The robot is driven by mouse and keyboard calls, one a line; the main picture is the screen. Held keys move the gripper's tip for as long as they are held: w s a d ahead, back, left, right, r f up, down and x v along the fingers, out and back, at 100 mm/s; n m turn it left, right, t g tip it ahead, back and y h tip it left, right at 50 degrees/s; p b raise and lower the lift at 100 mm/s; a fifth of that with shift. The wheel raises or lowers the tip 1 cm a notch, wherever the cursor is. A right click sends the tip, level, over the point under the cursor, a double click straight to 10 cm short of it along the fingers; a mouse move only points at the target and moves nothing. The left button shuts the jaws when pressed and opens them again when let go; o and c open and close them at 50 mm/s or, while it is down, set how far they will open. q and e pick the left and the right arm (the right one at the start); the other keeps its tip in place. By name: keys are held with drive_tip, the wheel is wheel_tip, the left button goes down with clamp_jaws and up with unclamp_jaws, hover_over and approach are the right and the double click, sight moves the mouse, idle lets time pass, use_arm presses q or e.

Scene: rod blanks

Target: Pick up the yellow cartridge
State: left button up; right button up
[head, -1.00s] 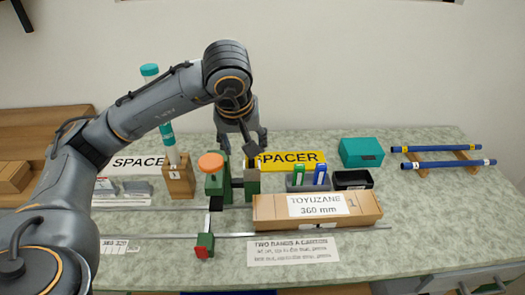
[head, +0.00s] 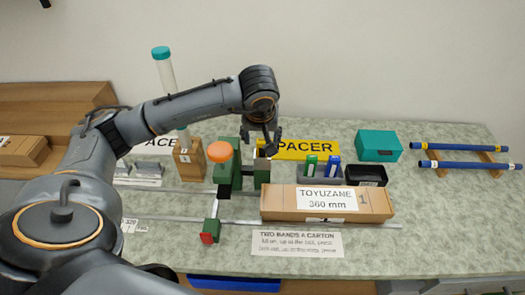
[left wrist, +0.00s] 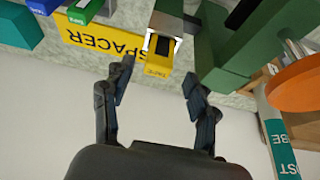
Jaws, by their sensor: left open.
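The yellow cartridge (left wrist: 158,62) shows in the left wrist view, upper middle, set in a pale holder on a green block. It lies just beyond the fingertips of my left gripper (left wrist: 156,82), roughly in line with the gap between them. The fingers are apart with nothing between them. In the head view my left gripper (head: 268,148) hangs above the green fixture at the table's middle, and it hides most or all of the cartridge there. My right gripper is not in view.
The green fixture with an orange knob (head: 219,152) stands left of the gripper. A clear tube with teal cap (head: 163,72) rises behind it. A TOYUZANE carton (head: 375,205) lies in front. Green and blue cartridges (head: 321,167) and a teal box (head: 378,146) stand to the right.

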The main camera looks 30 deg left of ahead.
sight(262, 141)
use_arm(q)
drive_tip(key=x, duration=0.2)
drive_tip(key=shift+w+f+p, duration=0.2)
drive_tip(key=shift+w+p, duration=0.05)
drive_tip(key=shift+p, duration=0.05)
drive_tip(key=shift+w+a+f, duration=0.1)
drive_tip(key=shift+w+f, duration=0.05)
drive_tip(key=shift+f, duration=0.2)
drive_tip(key=shift+c, duration=0.2)
drive_tip(key=c, duration=1.1)
clamp_jaws()
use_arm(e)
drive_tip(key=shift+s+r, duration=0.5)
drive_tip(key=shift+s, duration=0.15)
